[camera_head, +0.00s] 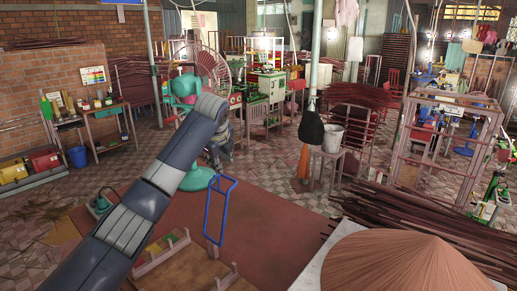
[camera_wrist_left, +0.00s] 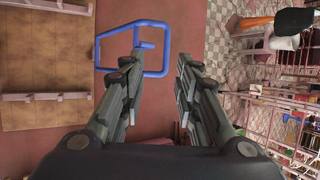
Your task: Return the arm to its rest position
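My left arm (camera_head: 130,215) comes in from the lower left and bends down near the middle of the head view. My left gripper (camera_head: 222,155) hangs from its end, above the floor and small in that view. In the left wrist view the two fingers (camera_wrist_left: 160,57) stand apart with nothing between them, so the gripper is open and empty. My right gripper is not in view.
A blue frame (camera_head: 229,213) stands below my left gripper; in the left wrist view (camera_wrist_left: 168,50) it lies beyond the left finger. A conical straw hat (camera_head: 400,265) and incense bundles fill the lower right.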

